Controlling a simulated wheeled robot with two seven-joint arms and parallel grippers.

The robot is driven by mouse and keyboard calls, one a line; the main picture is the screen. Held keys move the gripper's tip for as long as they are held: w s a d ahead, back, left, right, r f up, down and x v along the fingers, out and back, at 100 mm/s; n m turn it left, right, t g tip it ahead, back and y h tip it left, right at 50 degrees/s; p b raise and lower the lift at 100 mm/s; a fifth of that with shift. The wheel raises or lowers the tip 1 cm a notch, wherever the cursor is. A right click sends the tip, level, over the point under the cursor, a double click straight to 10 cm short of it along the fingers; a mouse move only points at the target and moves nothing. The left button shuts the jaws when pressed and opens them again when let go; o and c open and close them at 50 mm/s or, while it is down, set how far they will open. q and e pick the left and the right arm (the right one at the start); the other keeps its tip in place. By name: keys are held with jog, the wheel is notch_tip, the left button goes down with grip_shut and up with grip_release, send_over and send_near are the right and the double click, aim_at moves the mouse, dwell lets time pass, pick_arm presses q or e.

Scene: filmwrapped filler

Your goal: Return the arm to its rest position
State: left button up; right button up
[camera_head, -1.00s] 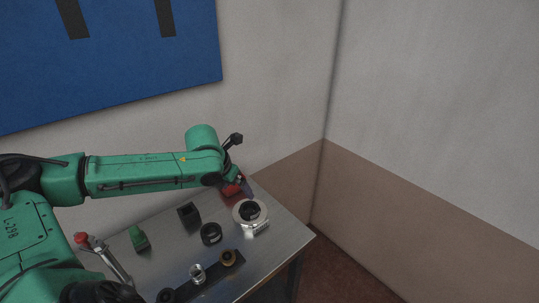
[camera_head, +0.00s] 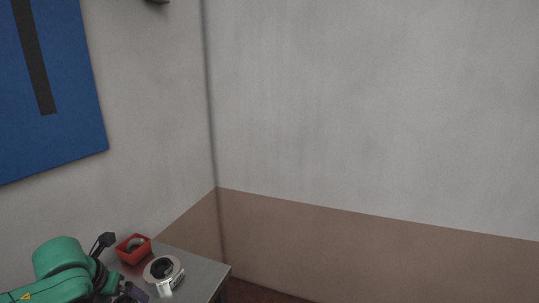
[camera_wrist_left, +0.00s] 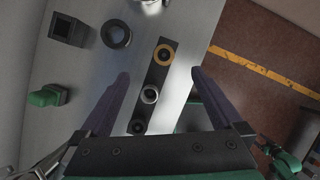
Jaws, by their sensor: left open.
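My left arm, green, comes in at the lower left corner of the head view. Its gripper (camera_head: 128,292) is partly cut off by the bottom edge, left of a silver ring-shaped part and in front of a red bin. In the left wrist view the two purple fingers of the left gripper (camera_wrist_left: 160,76) are spread wide apart with nothing held between them. Behind the gap lies a dark bar (camera_wrist_left: 157,82) on the table, carrying a brass ring (camera_wrist_left: 164,54), a clear ring (camera_wrist_left: 150,94) and a dark round part (camera_wrist_left: 136,127).
The metal table (camera_head: 205,273) holds the red bin (camera_head: 133,250) with a dark part inside and the silver ring-shaped part (camera_head: 163,273). The wrist view shows a black square block (camera_wrist_left: 68,29), a black ring (camera_wrist_left: 116,34) and a green part (camera_wrist_left: 48,95). Walls meet behind the table.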

pick_arm(q)
jog(key=s+d+f+n+h, duration=0.1)
jog(key=s+d+f+n, duration=0.1)
jog(key=d+f+n, duration=0.45)
jog(key=s+d+f+n+h, duration=0.1)
jog(key=d+f+n+h, duration=0.15)
jog(key=d+n, duration=0.6)
jog(key=s+a+f+n+y, duration=0.1)
jog(key=s+f+n, duration=0.1)
jog(key=s+n, duration=0.45)
jog(key=s+a+f+n+y, duration=0.1)
jog(key=s+f+n+y, duration=0.2)
jog(key=n, duration=0.7)
jog(key=s+f+g+b, duration=0.2)
jog(key=s+f, duration=0.1)
jog(key=f, duration=2.1)
jog(key=s+a+f+g+b, duration=0.1)
jog(key=s+a+f+b, duration=0.1)
jog(key=s+f, duration=1.5)
jog(key=shift+a+f+g+h, duration=0.2)
jog(key=shift+a+g+h, duration=0.15)
jog(key=shift+a, duration=0.15)
pick_arm(e)
jog(key=f, duration=0.1)
jog(key=w+f, duration=0.2)
jog(key=f, duration=0.1)
jog(key=shift+a, duration=0.1)
